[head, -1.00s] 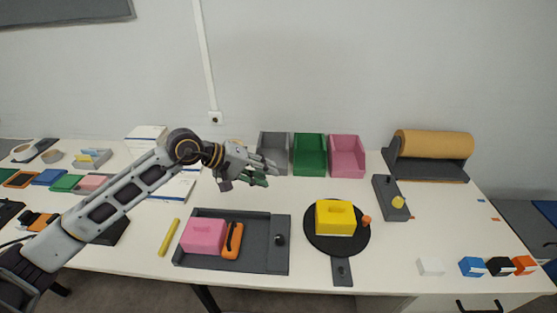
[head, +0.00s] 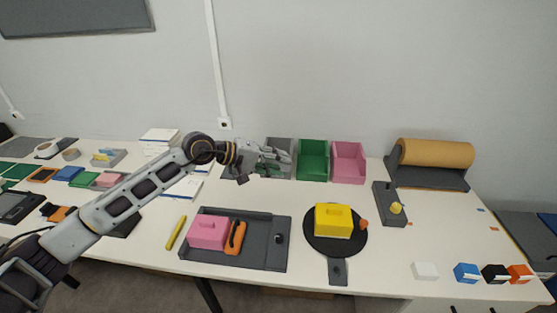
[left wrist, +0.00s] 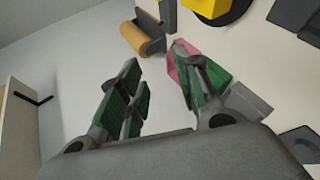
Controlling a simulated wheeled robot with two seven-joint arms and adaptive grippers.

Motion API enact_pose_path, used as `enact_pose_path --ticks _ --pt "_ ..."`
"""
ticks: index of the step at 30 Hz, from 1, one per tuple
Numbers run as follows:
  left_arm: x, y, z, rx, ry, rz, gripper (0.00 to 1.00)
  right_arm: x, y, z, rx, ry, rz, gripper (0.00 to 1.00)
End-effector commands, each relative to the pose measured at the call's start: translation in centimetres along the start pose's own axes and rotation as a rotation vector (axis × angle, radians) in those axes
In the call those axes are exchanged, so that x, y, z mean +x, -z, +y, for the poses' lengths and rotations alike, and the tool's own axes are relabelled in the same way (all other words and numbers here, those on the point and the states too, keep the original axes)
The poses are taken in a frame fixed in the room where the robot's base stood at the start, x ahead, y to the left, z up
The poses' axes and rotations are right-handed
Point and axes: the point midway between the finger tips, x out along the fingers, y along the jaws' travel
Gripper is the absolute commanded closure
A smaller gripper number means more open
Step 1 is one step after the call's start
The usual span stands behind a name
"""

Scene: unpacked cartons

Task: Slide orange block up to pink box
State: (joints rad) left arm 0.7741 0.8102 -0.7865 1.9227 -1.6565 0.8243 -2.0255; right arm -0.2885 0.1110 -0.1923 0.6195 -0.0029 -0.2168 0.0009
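An orange block (head: 519,273) stands at the front right of the table, beside a black block. An orange piece (head: 236,238) lies in the dark tray, right beside a pink box (head: 208,232) with a raised top. A larger open pink bin (head: 348,163) stands at the back by the wall. My left gripper (head: 275,162) is in front of the grey bin, left of the green one. In the left wrist view the green-padded fingers of this gripper (left wrist: 165,95) are apart with nothing held between them. My right gripper is out of view.
The dark tray (head: 272,256) has a raised rim and a knob at its right. A yellow block (head: 333,221) sits on a round black plate. Black (head: 494,274), blue (head: 467,273) and white (head: 425,270) blocks line the front right. The table between plate and blocks is clear.

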Motion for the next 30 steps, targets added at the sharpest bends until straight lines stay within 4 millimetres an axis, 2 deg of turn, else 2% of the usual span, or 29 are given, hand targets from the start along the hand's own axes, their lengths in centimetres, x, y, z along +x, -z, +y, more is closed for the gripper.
enact_pose_path --ticks 6,20,26,30 --pt "-0.3 0.2 0.9 0.009 -0.004 0.004 0.66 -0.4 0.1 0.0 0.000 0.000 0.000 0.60" --pt "-0.3 0.0 1.1 0.002 -0.012 0.001 0.66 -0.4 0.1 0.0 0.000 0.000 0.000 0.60" --pt "0.3 -1.5 2.5 -0.101 -0.100 -0.030 0.66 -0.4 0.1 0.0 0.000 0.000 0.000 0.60" --pt "0.8 -3.3 4.7 -0.267 -0.230 -0.077 0.66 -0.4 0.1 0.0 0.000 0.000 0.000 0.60"
